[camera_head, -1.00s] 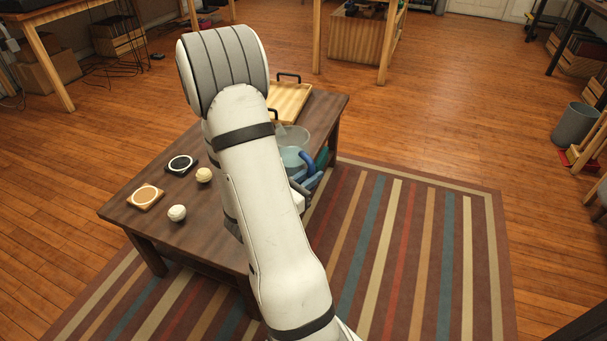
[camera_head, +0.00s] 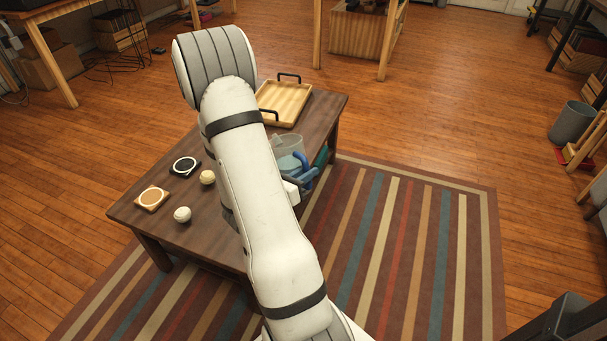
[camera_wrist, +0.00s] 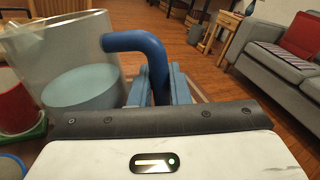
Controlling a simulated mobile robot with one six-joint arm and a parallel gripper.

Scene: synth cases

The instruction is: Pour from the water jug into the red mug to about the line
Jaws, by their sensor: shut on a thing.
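The water jug (camera_wrist: 75,70) is clear, with pale blue water low in it and a blue handle. My gripper (camera_wrist: 158,88) is shut on that handle, one finger on each side. In the head view the jug (camera_head: 288,145) is over the right side of the dark wooden table, partly hidden by my arm. I cannot tell whether its base touches the table. The red mug (camera_wrist: 14,106) shows at the left edge of the wrist view, partly behind the jug. A line on the mug cannot be made out. In the head view the mug is hidden.
A wooden tray (camera_head: 272,100) with black handles lies at the table's far end. A black coaster (camera_head: 185,166), a wooden coaster (camera_head: 152,198) and two small cream balls (camera_head: 182,214) sit on the left. A striped rug (camera_head: 400,230) lies below.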

